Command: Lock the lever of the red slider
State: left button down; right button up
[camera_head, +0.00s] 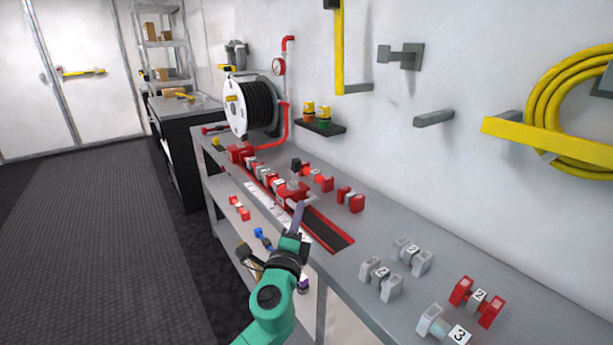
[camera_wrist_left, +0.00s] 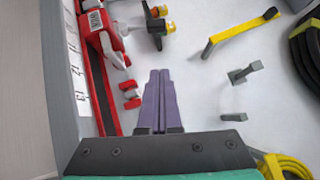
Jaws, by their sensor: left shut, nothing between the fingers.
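The red slider (camera_head: 292,190) sits on a red-edged dark rail (camera_head: 325,230) along the workbench. A grey lever with a black knob (camera_head: 296,165) stands up at it in the head view. In the left wrist view the slider (camera_wrist_left: 92,22) is at the upper left, with a red and white part beside it. I cannot tell the lever's exact angle there. My left gripper (camera_head: 300,205) is shut and empty, its purple fingers close to the slider's near side in the head view. In the wrist view the fingertips (camera_wrist_left: 160,72) are apart from the slider. My right gripper is not in view.
Red couplings (camera_head: 350,199) lie behind the rail, and several grey and red couplings (camera_head: 380,278) stand at the near right. A hose reel (camera_head: 252,105) stands at the far end. A small shelf (camera_head: 320,127) and wall brackets project above the bench.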

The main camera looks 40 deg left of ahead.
aim_at(295, 173)
pick_arm(q)
jog(key=s+a+p+x, duration=0.1)
jog(key=a+p+x, duration=0.1)
jog(key=x, duration=1.1)
jog(key=shift+s+a+p, duration=0.2)
jog(key=shift+a+p, duration=0.05)
jog(key=shift+p, duration=0.3)
jog(key=shift+r, duration=0.1)
